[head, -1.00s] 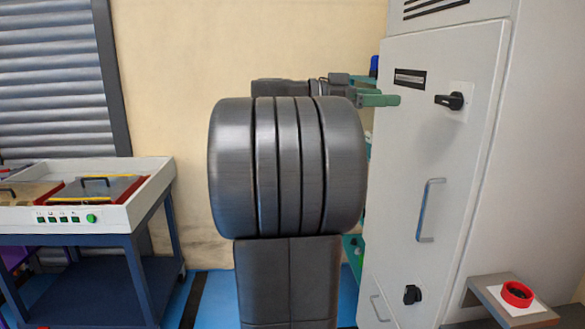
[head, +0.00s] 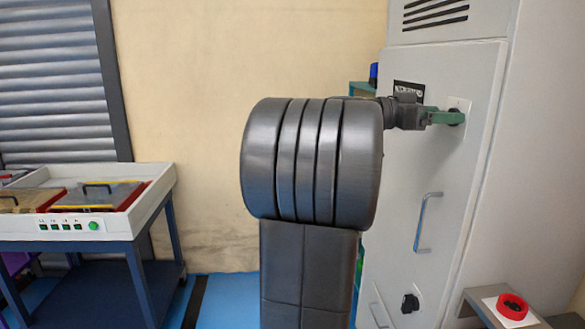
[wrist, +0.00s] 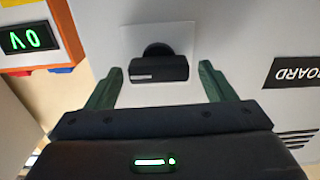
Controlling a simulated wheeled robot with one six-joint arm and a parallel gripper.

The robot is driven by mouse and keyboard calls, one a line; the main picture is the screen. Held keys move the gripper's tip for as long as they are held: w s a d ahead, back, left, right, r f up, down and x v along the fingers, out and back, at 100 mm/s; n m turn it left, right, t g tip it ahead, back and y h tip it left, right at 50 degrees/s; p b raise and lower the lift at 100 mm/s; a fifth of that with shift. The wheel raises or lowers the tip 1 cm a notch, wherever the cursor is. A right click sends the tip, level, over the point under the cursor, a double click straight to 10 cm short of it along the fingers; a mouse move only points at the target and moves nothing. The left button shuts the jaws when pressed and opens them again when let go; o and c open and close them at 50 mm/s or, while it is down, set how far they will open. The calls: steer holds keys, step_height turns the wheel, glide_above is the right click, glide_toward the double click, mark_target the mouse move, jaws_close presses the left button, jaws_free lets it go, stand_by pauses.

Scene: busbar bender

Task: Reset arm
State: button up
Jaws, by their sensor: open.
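My gripper (head: 441,117) is at the upper black rotary handle (head: 456,118) on the grey cabinet door (head: 445,155). In the wrist view, the two green fingers of my gripper (wrist: 161,74) are open, one on each side of the handle (wrist: 158,68). A gap shows between each finger and the handle, so they look apart. The handle's bar lies across the picture on a pale square plate (wrist: 178,38). In the head view my gripper hides part of the handle.
A door pull (head: 427,220) and a lower black knob (head: 410,303) are below. A red ring-shaped part (head: 512,306) sits on a small ledge at lower right. A bench (head: 130,225) stands at left. An orange-framed box with a green display (wrist: 30,38) shows in the wrist view.

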steer(key=shift+r+n+p, duration=0.25)
steer(key=shift+n+p, duration=0.05)
steer(key=shift+p, duration=0.5)
